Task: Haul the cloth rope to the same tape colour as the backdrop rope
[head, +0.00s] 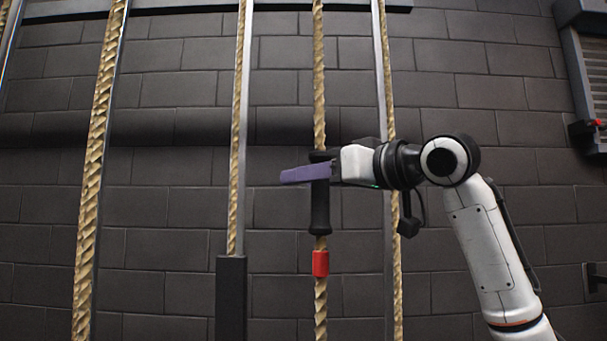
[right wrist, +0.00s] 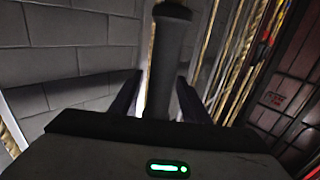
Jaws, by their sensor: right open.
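A tan rope (head: 319,90) hangs down the middle of the head view. It carries a black handle (head: 320,215) with a red tape band (head: 320,263) just below it. My right gripper (head: 300,174), with purple fingers, is at the handle's upper part. In the right wrist view the dark handle (right wrist: 169,60) stands upright between the two open fingers, with gaps beside it. The far finger is mostly hidden in the head view. I cannot tell which rope is the cloth one or the backdrop one. My left gripper is not in view.
Other tan ropes hang at the left (head: 95,150), left of centre (head: 238,130) and right (head: 396,270), near metal posts. A dark box-like post (head: 231,300) stands left of the handle. A dark brick wall (head: 500,90) is behind. A slatted rack (head: 590,80) is at far right.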

